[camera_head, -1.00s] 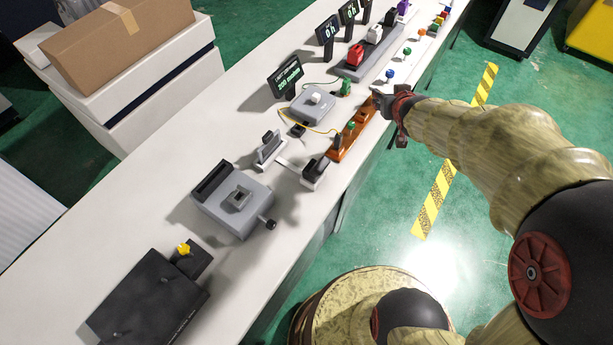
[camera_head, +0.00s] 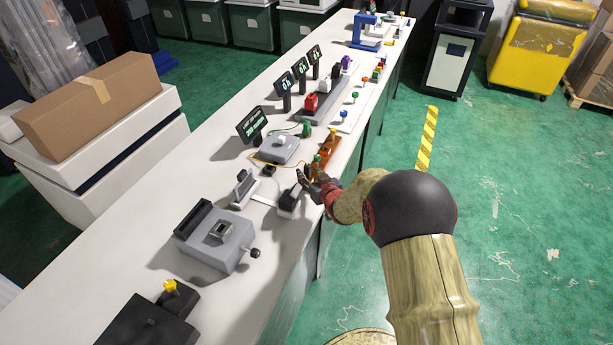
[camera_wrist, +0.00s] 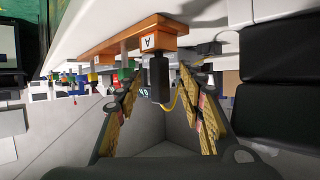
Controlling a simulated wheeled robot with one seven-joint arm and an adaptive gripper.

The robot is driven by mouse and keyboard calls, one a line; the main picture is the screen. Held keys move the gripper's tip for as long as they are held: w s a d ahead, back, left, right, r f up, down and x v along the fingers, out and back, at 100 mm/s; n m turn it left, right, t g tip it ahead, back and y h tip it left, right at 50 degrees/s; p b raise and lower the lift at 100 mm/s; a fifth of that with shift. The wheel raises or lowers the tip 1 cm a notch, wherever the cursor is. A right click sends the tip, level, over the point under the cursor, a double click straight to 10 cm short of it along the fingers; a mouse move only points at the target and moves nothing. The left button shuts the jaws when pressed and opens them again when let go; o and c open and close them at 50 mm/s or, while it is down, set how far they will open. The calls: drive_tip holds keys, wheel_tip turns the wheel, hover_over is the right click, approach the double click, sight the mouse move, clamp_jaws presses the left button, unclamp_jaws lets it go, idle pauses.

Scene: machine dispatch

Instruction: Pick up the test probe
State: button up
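The test probe (camera_wrist: 159,78) has a black handle and a yellow cable. It sits in an orange-brown rack (camera_wrist: 110,40) marked "A", and the wrist view shows it upside down. My gripper (camera_wrist: 163,105) is open, with one finger on each side of the probe; I cannot tell whether either finger touches it. In the head view my gripper (camera_head: 316,183) is at the near end of the rack (camera_head: 329,147), by the table's right edge, and largely hides the probe there. A yellow cable runs from the grey meter box (camera_head: 278,149) towards the rack.
A green-topped piece (camera_head: 317,158) stands in the rack just beyond my gripper. A black-topped fixture (camera_head: 289,200) and a grey vise-like device (camera_head: 218,242) stand nearer on the white table (camera_head: 120,262). A display (camera_head: 252,125) stands behind the meter. Floor right of the table is open.

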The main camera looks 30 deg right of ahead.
drive_tip(key=shift+x, duration=1.35)
drive_tip(key=shift+f, duration=0.1)
drive_tip(key=c, duration=0.3)
drive_tip(key=shift+s, duration=0.1)
clamp_jaws()
